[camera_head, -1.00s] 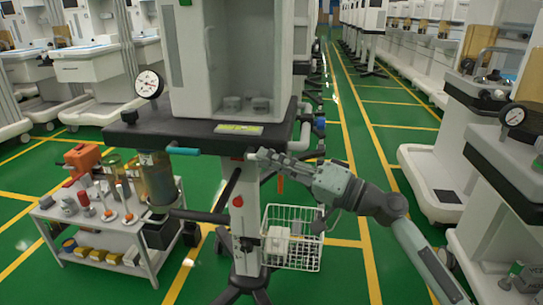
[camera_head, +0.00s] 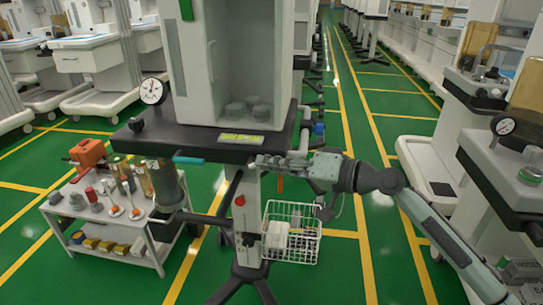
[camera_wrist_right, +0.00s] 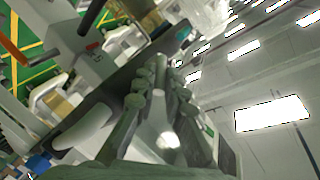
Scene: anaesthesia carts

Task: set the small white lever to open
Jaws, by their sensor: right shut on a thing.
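My right gripper (camera_head: 268,162) reaches in from the right, just under the front edge of the cart's black top (camera_head: 215,150). Its fingers are closed, and they also fill the middle of the right wrist view (camera_wrist_right: 158,90). My left gripper is not in view.
A white column (camera_head: 247,215) with a red knob (camera_head: 240,201) stands below the top. A wire basket (camera_head: 291,235) hangs beside it. A low shelf trolley (camera_head: 130,232) with bottles and tools stands at left. A gauge (camera_head: 152,92) rises at the top's left.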

